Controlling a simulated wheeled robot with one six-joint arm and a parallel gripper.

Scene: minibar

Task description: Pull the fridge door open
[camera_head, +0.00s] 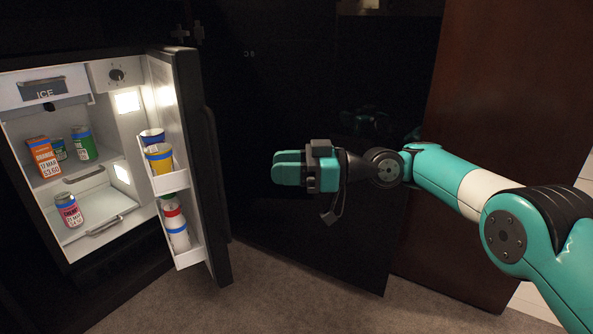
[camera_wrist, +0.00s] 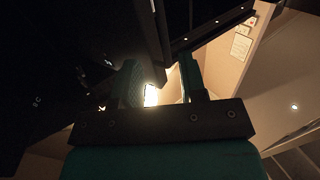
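The fridge door (camera_head: 190,120) stands open in the head view, swung out to the right of the lit fridge interior (camera_head: 90,130). Its dark outer face carries a long dark handle (camera_head: 213,150). My gripper (camera_head: 275,168) is to the right of the door, apart from the handle, and points left toward it. In the wrist view, the two fingers (camera_wrist: 160,80) are apart with a bright gap between them and nothing held. A dark panel edge crosses above the fingers there; I cannot tell if it is the door.
Cans and cartons (camera_head: 45,157) stand on the fridge shelves, and several containers (camera_head: 158,158) sit in the door racks. A black cabinet front (camera_head: 310,230) lies behind my gripper, with a brown wood panel (camera_head: 500,90) to the right. Carpet (camera_head: 270,300) below is clear.

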